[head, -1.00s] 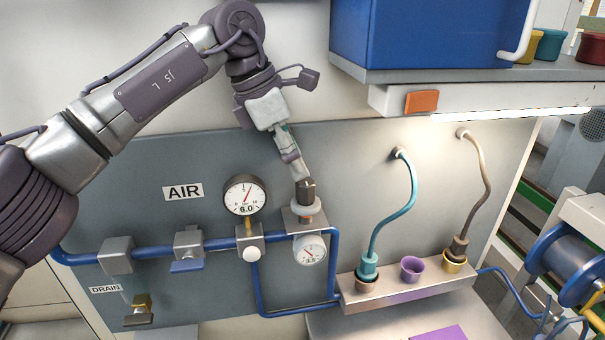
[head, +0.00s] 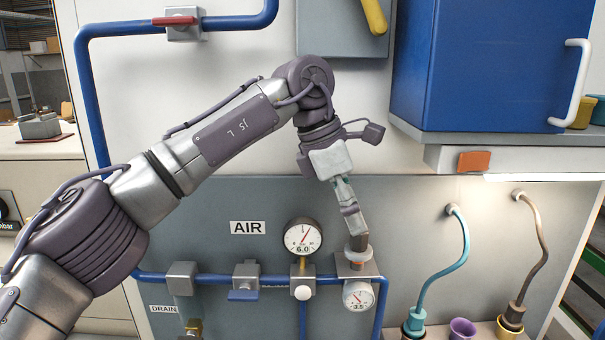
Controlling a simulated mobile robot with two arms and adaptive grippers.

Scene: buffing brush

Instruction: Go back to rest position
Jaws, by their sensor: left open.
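My left arm comes in from the left and bends down at the wrist. My left gripper (head: 357,241) is open and points down at the regulator (head: 356,266) on the grey air panel. Its fingertips are at the top of the regulator's knob, and they hide part of it; I cannot tell whether they touch it. My right gripper is not in view.
A pressure gauge (head: 303,236) and blue pipe (head: 215,280) are close to the left of the regulator. A blue cabinet (head: 490,65) juts out at upper right. Teal (head: 445,270) and brown (head: 538,250) hoses hang at right.

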